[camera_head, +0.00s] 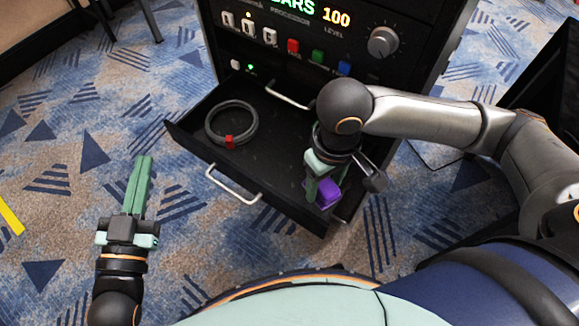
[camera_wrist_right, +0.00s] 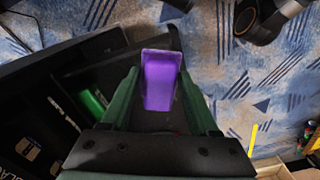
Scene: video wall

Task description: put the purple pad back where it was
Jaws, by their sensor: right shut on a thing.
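The purple pad (camera_head: 327,194) is a small purple block, and it also shows in the right wrist view (camera_wrist_right: 158,82). My right gripper (camera_head: 322,180) points down over the right front part of the open black drawer (camera_head: 275,190). Its green fingers (camera_wrist_right: 158,95) are shut on the pad, one on each side. The gripper hides part of the pad, and I cannot tell whether the pad touches the drawer floor. My left gripper (camera_head: 141,165) is shut and empty over the carpet, left of the drawer.
A grey cable coil (camera_head: 211,125) with a red tag (camera_head: 230,142) lies in the drawer's left part. The drawer has a metal front handle (camera_head: 233,187). Above it stands the rack panel with coloured buttons and a knob (camera_head: 383,41).

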